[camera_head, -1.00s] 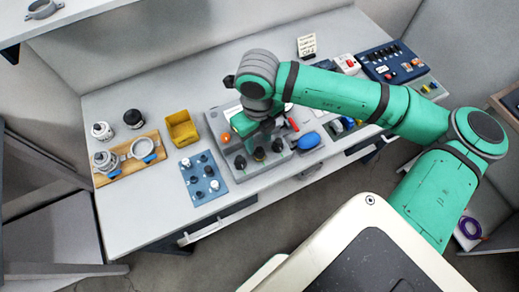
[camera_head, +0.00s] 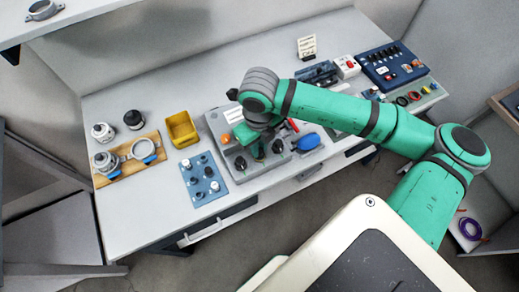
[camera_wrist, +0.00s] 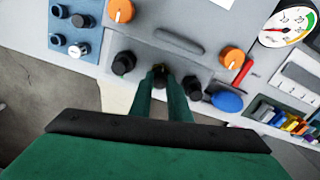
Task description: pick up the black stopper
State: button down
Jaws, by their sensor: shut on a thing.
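Black stoppers sit in a row along the front of a grey panel (camera_head: 222,158). In the wrist view, one black stopper (camera_wrist: 123,63) is to the left of my gripper and another (camera_wrist: 192,88) to its right. My gripper (camera_wrist: 160,76) points down at the row, its two green fingers shut on the middle black stopper (camera_wrist: 159,69), partly hidden between them. In the head view my gripper (camera_head: 257,150) is low over the panel's front, and its arm hides part of the panel. I cannot tell whether the held stopper is still seated.
An orange knob (camera_wrist: 232,58), a red handle (camera_wrist: 243,74) and a blue oval (camera_wrist: 227,101) are close to my gripper. A blue board (camera_head: 213,187) with pegs, a yellow bin (camera_head: 182,128) and a wooden tray (camera_head: 112,176) stand to the left.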

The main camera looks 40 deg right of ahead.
jog(key=shift+r, duration=0.1)
jog(key=shift+r, duration=0.6)
jog(key=s+d+r, duration=0.5)
jog(key=s+r, duration=0.6)
jog(key=s, duration=0.2)
jog(key=shift+r, duration=0.3)
jog(key=c, duration=2.3)
grip_release()
grip_shut()
